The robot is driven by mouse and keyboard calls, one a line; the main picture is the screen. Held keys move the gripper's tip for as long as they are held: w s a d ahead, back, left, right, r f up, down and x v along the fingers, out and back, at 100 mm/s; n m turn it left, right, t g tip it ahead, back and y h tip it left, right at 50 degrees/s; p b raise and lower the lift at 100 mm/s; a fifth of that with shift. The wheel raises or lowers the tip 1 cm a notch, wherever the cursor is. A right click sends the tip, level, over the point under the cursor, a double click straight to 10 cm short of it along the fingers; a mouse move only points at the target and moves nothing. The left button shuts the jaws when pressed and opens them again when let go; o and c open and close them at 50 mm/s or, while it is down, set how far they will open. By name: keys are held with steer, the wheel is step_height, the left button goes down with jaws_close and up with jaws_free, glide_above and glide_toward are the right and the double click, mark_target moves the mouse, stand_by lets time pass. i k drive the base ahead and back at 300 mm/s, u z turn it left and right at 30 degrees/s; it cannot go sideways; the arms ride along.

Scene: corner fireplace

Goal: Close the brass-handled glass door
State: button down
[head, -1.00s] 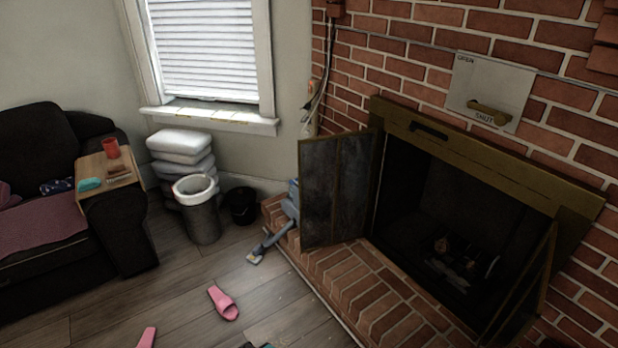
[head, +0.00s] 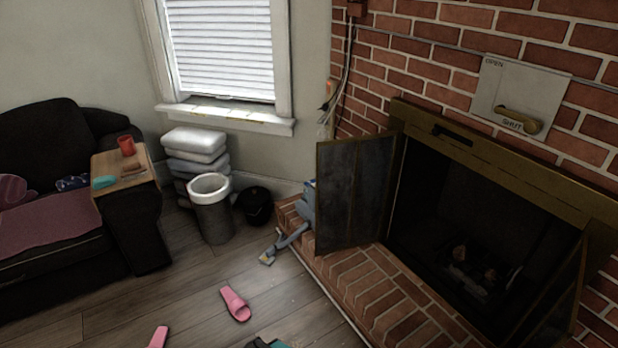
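The fireplace (head: 520,172) has a brass-coloured frame and a dark opening with logs inside. Its left glass door (head: 352,193) stands swung open, out over the brick hearth, a dark pane in a thin brass frame. A second door (head: 562,305) stands open at the right side of the opening, partly cut off by the lower right of the view. I cannot make out a handle on either door.
A brick hearth (head: 372,290) runs in front of the fireplace. A vacuum-like blue-grey tool (head: 292,237) leans by its left end. Pink slippers (head: 235,304) lie on the wooden floor. A bin (head: 212,215), a black bucket (head: 256,206) and a dark sofa (head: 45,135) stand left.

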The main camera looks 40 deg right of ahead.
mark_target(335, 194)
steer(key=i, duration=0.85)
steer(key=z, duration=0.05)
